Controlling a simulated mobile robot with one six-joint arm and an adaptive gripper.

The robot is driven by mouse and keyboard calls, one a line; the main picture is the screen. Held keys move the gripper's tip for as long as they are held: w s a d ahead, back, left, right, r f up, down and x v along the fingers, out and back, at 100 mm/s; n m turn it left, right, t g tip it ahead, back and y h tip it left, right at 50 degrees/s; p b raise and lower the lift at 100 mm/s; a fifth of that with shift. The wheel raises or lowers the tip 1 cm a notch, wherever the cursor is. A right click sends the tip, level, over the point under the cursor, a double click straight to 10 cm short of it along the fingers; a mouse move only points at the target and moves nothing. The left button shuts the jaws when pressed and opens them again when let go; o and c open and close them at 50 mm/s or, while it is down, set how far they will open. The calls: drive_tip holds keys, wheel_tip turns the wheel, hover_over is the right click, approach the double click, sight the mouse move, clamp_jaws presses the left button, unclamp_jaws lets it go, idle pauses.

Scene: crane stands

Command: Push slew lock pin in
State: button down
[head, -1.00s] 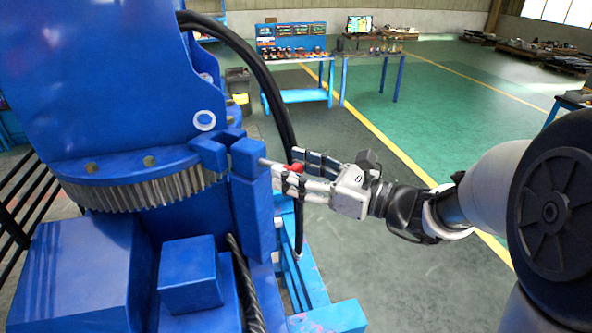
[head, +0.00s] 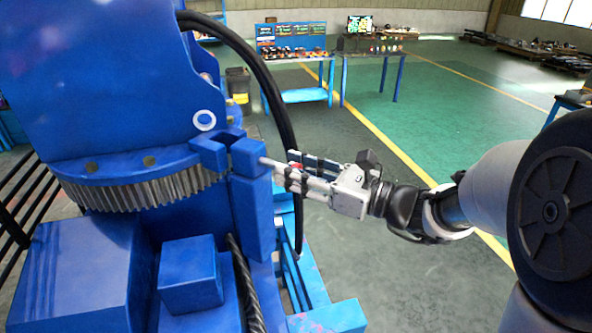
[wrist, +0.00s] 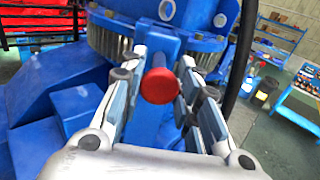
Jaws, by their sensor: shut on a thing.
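The slew lock pin shows as a grey shaft (head: 267,161) entering the blue bracket (head: 251,160) beside the toothed ring. Its red knob (head: 298,166) is mostly hidden by my fingers in the head view. In the wrist view the round red knob (wrist: 160,86) faces the camera between the fingers. My gripper (head: 285,166) reaches in from the right and is shut on the pin at its knob end. A short length of shaft shows between the fingertips and the bracket. The exact finger contact is hard to see.
The toothed slew ring (head: 150,188) lies left of the bracket. A thick black hose (head: 272,90) hangs just behind my gripper. Blue frame parts (head: 330,315) are below. The floor to the right is open, with work tables (head: 300,96) far back.

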sight(273, 163)
drive_tip(key=x, duration=0.5)
drive_tip(key=shift+w+a, duration=0.1)
drive_tip(key=shift+a, duration=0.05)
drive_tip(key=c, duration=1.2)
unclamp_jaws()
drive_tip(key=v, duration=1.2)
